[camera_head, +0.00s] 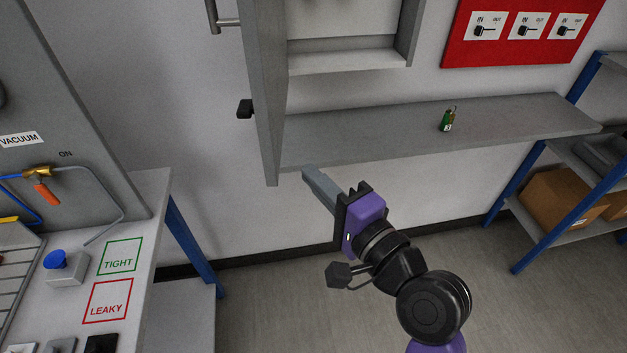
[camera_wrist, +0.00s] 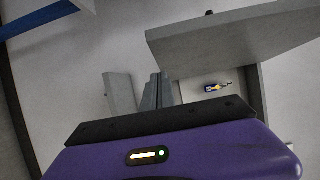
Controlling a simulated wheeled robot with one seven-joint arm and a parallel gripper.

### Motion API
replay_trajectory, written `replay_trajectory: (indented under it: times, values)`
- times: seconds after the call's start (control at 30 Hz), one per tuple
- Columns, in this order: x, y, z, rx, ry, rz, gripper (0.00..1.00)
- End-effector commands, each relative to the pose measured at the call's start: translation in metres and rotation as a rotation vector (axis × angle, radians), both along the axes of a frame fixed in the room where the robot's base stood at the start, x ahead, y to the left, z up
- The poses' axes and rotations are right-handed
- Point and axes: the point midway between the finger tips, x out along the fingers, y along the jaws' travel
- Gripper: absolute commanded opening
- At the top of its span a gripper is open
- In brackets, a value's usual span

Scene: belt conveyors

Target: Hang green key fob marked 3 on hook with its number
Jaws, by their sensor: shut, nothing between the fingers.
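The green key fob (camera_head: 447,121) lies on the grey wall shelf (camera_head: 375,133), toward its right part, with a small metal ring at its top. It has a white mark, too small to read. My gripper (camera_head: 307,171) is shut and empty, in front of the shelf's left end, below and well left of the fob. Its closed fingers (camera_wrist: 156,80) also show in the wrist view. No numbered hook shows; the grey cabinet (camera_head: 345,59) above the shelf is cut off by the top edge.
The open cabinet door (camera_head: 262,90) stands out near my fingers, with a black knob (camera_head: 245,108). A blue-framed rack (camera_head: 560,180) holds boxes. A test bench (camera_head: 140,250) stands left. The floor between is clear.

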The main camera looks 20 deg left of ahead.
Motion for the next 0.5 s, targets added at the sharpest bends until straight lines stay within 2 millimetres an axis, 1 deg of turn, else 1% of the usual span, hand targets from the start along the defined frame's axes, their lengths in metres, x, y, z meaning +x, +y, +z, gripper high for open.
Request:
replay_trajectory:
  times: [0.07,0.3,0.5]
  values:
    - [-0.011,-0.010,-0.003,0.000,0.000,-0.004,0.00]
    - [-0.043,-0.039,-0.003,0.000,-0.001,-0.010,0.00]
    - [-0.066,-0.058,-0.001,0.002,-0.001,-0.010,0.00]
